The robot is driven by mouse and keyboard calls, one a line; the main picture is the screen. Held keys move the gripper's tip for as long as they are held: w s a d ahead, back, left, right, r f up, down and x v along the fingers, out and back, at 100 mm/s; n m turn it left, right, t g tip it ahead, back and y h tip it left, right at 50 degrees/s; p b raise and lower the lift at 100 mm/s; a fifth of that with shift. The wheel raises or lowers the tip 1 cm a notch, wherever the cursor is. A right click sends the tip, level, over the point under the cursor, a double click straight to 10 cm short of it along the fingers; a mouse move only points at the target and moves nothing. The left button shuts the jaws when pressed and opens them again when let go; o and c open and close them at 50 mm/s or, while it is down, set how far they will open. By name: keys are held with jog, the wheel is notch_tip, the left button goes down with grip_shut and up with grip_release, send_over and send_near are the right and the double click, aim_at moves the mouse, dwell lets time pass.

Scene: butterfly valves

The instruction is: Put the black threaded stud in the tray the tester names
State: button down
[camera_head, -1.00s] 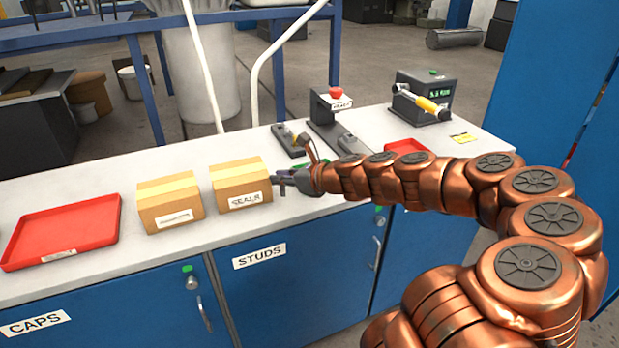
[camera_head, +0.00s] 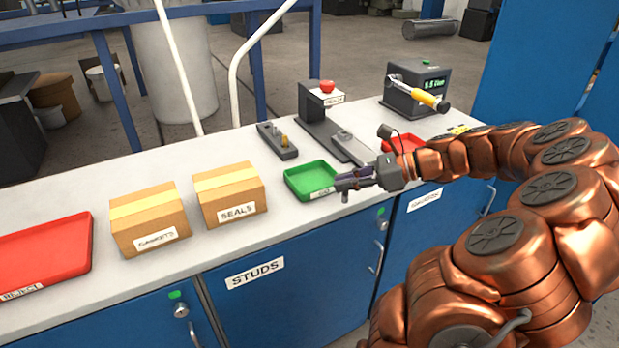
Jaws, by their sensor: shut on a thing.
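My gripper (camera_head: 345,186) is shut at the right edge of the green tray (camera_head: 308,179), low above the worktop. A small dark piece (camera_head: 345,197) shows at its fingertips and looks like the black threaded stud; the fingers hide most of it. The green tray has a short label, perhaps "GO", and looks empty. A large red tray (camera_head: 45,250) labelled "REJECT" lies at the left, empty where visible. A black press-like device (camera_head: 325,115) with a red button stands behind the green tray. A dark box with a green display (camera_head: 415,90) stands further right; its reading is too small to tell.
Cardboard boxes labelled "GASKETS" (camera_head: 149,219) and "SEALS" (camera_head: 229,194) stand between the red and green trays. A dark fixture block (camera_head: 278,141) sits behind. A cabinet door below reads "STUDS" (camera_head: 255,273).

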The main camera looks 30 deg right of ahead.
jog(key=w+p, duration=0.1)
jog(key=w, duration=0.4)
jog(key=w+d+f, duration=0.1)
jog(key=w, duration=0.4)
jog(key=w+p, duration=0.1)
jog(key=w, duration=0.4)
jog(key=shift+w+d+f+p, duration=0.25)
jog(key=shift+d+p, duration=0.05)
jog(key=shift+d, duration=0.05)
jog(key=shift+f+p, duration=0.3)
jog(key=shift+f, duration=1.45)
jog(key=shift+f, duration=0.2)
jog(key=c, duration=1.2)
grip_release()
jog(key=shift+r, duration=0.15)
jog(key=b+v, duration=0.1)
jog(key=v, duration=1.1)
jog(key=shift+r+b, duration=0.1)
jog(key=shift+b, duration=0.25)
